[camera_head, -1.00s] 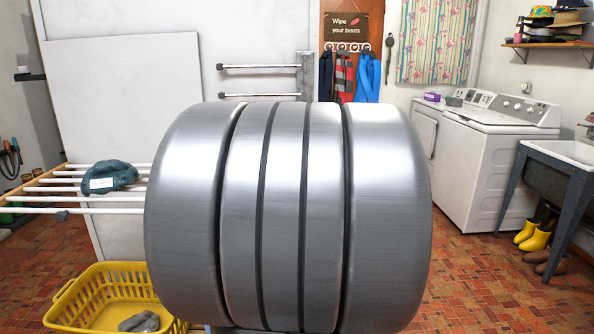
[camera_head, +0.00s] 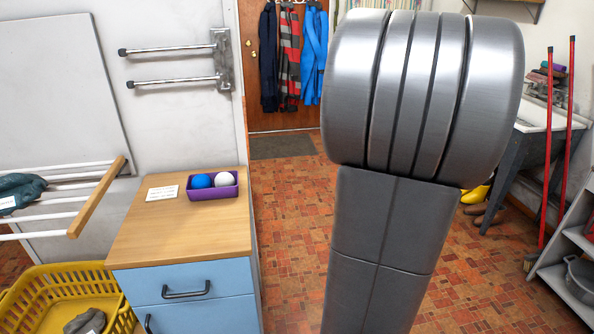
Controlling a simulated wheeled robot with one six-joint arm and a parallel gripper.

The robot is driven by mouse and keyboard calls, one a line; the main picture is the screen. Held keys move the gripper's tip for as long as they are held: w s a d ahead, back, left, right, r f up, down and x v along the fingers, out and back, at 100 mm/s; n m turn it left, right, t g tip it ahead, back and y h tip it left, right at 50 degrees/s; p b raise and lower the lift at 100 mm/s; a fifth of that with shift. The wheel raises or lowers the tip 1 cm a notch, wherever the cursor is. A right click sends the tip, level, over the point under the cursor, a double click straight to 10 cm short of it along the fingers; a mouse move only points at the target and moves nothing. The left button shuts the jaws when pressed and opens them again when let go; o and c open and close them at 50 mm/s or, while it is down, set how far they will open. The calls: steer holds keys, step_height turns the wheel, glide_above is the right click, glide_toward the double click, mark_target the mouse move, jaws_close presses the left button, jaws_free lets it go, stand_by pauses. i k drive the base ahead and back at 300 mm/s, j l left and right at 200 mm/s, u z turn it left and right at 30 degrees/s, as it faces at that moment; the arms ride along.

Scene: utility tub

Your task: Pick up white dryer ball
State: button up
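The white dryer ball (camera_head: 224,179) sits in a small purple tray (camera_head: 214,194), touching or close beside a blue ball (camera_head: 201,181) on its left. The tray stands on the wooden top of a blue drawer cabinet (camera_head: 180,225), near its back right edge. My arm's large grey links fill the middle right of the view, to the right of the cabinet and apart from it. My gripper is not in view.
A white card (camera_head: 162,193) lies left of the tray. A drying rack (camera_head: 95,205) juts out at the left, above a yellow laundry basket (camera_head: 60,290). Red-handled tools (camera_head: 556,150) and shelves (camera_head: 572,265) stand at the right. Tiled floor (camera_head: 290,230) is open right of the cabinet.

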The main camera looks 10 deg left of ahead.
mark_target(224, 179)
steer(key=i+l+z, duration=0.2)
steer(key=i, duration=0.15)
steer(key=i+l+z, duration=0.2)
steer(key=i+u, duration=0.25)
steer(key=u, duration=0.15)
steer(key=i+u, duration=0.2)
steer(key=u, duration=0.2)
steer(key=i+l+u, duration=0.2)
steer(key=u, duration=0.2)
steer(key=i+u, duration=0.15)
steer(key=u, duration=0.3)
steer(key=i+u, duration=0.1)
steer(key=u, duration=0.35)
steer(key=i+l+u, duration=0.1)
steer(key=u, duration=0.4)
steer(key=i+l+u, duration=0.15)
steer(key=u, duration=0.3)
steer(key=i+l+u, duration=0.2)
steer(key=u, duration=0.3)
